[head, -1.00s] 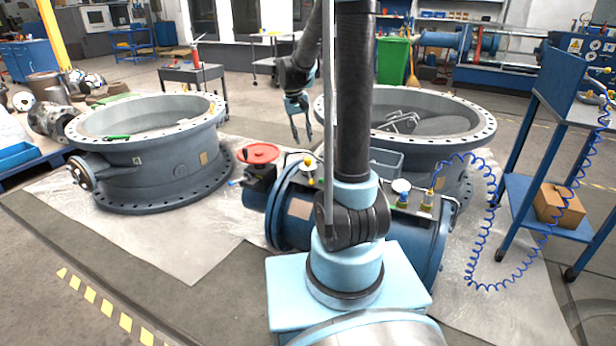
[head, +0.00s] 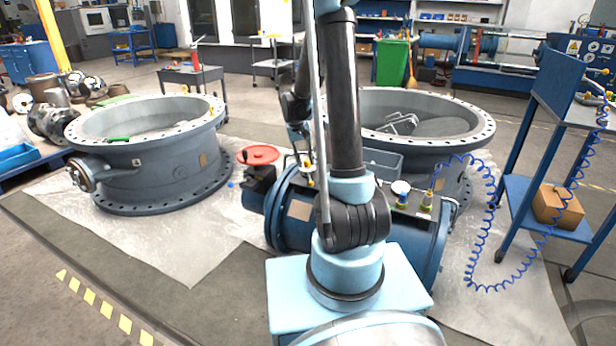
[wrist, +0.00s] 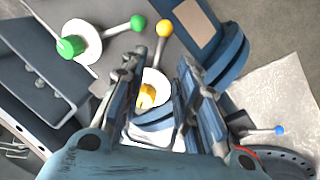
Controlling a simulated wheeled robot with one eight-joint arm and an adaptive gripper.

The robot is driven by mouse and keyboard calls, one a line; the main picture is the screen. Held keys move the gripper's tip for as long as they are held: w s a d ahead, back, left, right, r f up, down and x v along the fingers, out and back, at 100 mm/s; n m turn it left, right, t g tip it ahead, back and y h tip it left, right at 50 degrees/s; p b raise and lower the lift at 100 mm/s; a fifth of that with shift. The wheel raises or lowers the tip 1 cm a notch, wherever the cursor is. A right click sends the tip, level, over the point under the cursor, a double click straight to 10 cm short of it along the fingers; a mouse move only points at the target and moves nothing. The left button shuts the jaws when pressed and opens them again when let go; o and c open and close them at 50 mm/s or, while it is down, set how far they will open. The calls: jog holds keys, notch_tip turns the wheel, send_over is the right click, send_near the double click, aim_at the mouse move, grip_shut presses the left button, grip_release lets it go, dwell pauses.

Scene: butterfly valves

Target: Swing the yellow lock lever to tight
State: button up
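The yellow lock lever is a grey rod with a yellow ball (wrist: 164,28) at its end and a yellow hub (wrist: 147,94) on a white disc, in the wrist view. My gripper (wrist: 163,60) is open, one finger on each side of the lever's rod. Whether either finger touches it, I cannot tell. In the head view my gripper (head: 304,158) is low over the blue actuator body (head: 285,222), at the lever, which is mostly hidden there by the fingers and my arm.
A green-capped lever (wrist: 70,47) with a green ball (wrist: 138,22) is close to the left finger. A blue-ended lever (wrist: 280,130) is at right. A red handwheel (head: 260,154) stands left of my gripper. A gauge (head: 400,187) and coiled blue hose (head: 478,230) are right.

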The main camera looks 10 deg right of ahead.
aim_at(310, 179)
jog(key=shift+d+f, duration=0.25)
jog(key=shift+f, duration=1.05)
jog(key=shift+d+f, duration=0.3)
jog(key=shift+f, duration=1)
jog(key=shift+d+f, duration=0.25)
jog(key=shift+f, duration=1.05)
grip_shut()
jog(key=shift+a, duration=0.15)
